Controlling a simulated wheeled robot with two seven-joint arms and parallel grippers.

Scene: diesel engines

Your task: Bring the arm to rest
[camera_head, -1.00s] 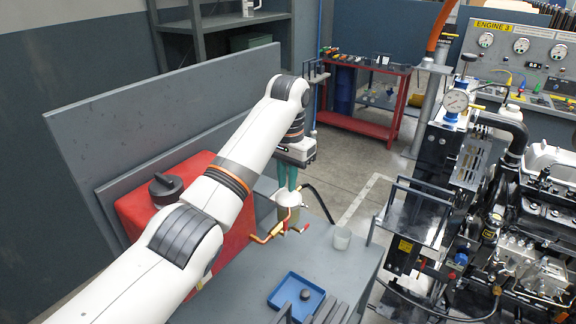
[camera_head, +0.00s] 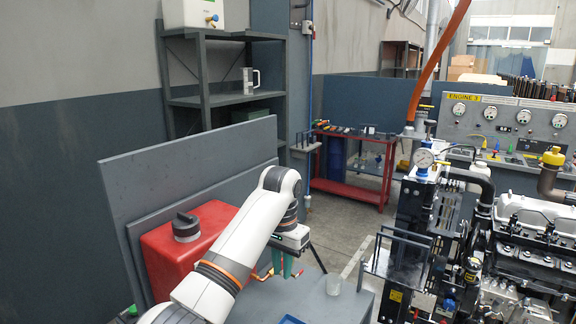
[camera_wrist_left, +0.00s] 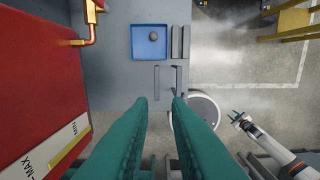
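My left arm (camera_head: 245,235) comes in from the lower left in the head view, reaching past the red tank. My left gripper (camera_head: 288,272) has teal fingers pointing down above the grey workbench. In the left wrist view the two fingers of the left gripper (camera_wrist_left: 159,100) are apart with nothing between them, so it is open. My right gripper (camera_wrist_left: 238,115) shows small at the right of the left wrist view.
The red tank (camera_head: 208,222) with a black cap stands beside my left arm. A clear cup (camera_head: 333,284) stands on the bench (camera_head: 350,304). A blue tray (camera_wrist_left: 135,42) holds a small dark round part (camera_wrist_left: 154,35). The engine (camera_head: 530,235) stands at the right.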

